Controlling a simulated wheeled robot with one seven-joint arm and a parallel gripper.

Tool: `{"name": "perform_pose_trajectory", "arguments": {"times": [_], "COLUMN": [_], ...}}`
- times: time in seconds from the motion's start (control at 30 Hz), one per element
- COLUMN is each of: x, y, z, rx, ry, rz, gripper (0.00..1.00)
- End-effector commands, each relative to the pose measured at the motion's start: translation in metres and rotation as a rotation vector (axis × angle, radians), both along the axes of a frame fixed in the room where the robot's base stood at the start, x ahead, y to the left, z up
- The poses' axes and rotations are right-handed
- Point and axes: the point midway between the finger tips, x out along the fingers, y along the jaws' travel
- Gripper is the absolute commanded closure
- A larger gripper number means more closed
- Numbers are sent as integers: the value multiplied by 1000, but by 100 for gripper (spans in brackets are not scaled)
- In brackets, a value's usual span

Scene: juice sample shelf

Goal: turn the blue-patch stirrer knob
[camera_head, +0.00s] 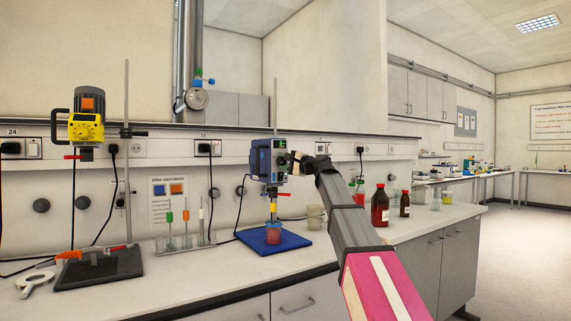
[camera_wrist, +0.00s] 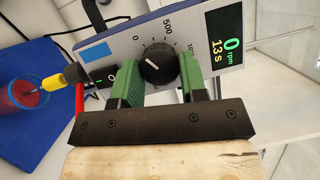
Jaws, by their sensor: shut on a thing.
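The blue-patch stirrer (camera_head: 262,160) is a blue overhead motor above a blue base. In the wrist view its face carries a blue patch (camera_wrist: 97,51), and its display (camera_wrist: 225,45) reads 0 rpm and 13 s. The black round knob (camera_wrist: 157,64) has a white pointer mark and a scale marked 0 and 500 around it. My gripper (camera_wrist: 159,70) is shut on the knob, one green finger pad on each side. In the head view my gripper (camera_head: 290,163) is at the stirrer's right face, and the knob is hidden there.
A beaker of red liquid (camera_head: 273,233) stands under the stirrer on the blue base (camera_head: 294,241). A yellow stirrer (camera_head: 86,130) hangs on a stand at left. Brown bottles (camera_head: 380,208) and glassware stand to the right.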

Motion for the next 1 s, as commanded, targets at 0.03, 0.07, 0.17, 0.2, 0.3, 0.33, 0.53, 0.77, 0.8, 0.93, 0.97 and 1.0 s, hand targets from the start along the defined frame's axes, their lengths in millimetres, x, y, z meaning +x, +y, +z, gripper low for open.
{"name": "perform_pose_trajectory", "arguments": {"times": [0.03,0.07,0.17,0.2,0.3,0.33,0.53,0.77,0.8,0.93,0.97,1.0], "x": [0,0,0,0,0,0,-3,-25,-30,-44,-47,-51], "y": [0,0,0,0,0,0,-4,-31,-37,-57,-61,-66], "z": [-1,-1,-1,-1,0,0,-1,-5,-6,-7,-8,-8], "rx": [-3,-3,-2,-2,-1,-1,-1,-1,-1,-1,-1,-1], "ry": [-2,-2,-1,-1,0,-1,-1,-1,-1,-1,-1,-1], "rz": [0,0,0,0,0,0,-1,-2,-2,-2,-1,-2], "gripper": [84,84,35,35,35,35,35,35,35,35,35,35]}}
